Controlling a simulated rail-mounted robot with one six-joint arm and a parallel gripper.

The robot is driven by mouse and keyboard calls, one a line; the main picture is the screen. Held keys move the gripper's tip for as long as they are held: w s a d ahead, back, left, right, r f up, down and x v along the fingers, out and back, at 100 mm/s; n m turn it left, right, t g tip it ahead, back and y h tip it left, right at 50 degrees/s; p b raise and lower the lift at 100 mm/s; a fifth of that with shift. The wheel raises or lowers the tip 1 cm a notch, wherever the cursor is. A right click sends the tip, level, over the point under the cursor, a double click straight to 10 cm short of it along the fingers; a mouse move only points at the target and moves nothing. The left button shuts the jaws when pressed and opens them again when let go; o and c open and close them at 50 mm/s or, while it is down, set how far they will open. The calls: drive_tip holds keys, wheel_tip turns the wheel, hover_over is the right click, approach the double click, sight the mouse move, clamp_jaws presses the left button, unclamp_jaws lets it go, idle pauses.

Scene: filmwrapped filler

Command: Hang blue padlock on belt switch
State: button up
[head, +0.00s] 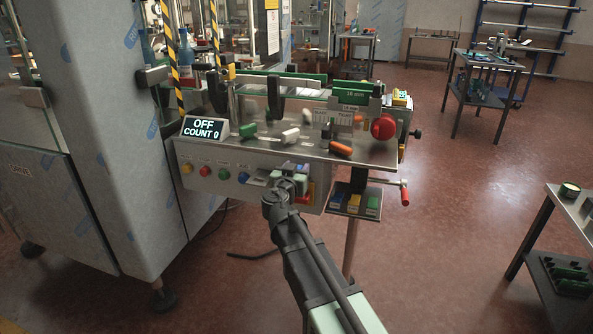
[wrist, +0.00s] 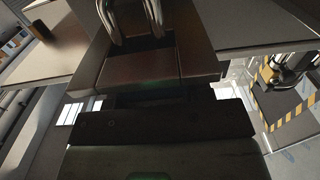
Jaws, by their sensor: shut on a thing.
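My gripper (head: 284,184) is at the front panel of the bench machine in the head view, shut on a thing. In the wrist view a dark block with bright metal loop legs, like a padlock (wrist: 138,72), fills the space ahead of the gripper; its colour is too dark to tell there. A small blue patch (head: 302,168) shows beside the gripper in the head view. Red-orange parts (head: 305,197) show just right of the gripper, partly hidden by it. I cannot tell for sure which part is the belt switch, or whether the padlock touches it.
Coloured buttons (head: 205,171) line the panel left of my gripper. A small shelf (head: 340,210) with blue, yellow and green blocks hangs to the right, near a red-handled crank (head: 404,192). Orange, white and green pieces lie on the steel top (head: 275,151).

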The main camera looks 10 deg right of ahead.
drive_tip(key=o, duration=1.1)
drive_tip(key=shift+o, duration=0.2)
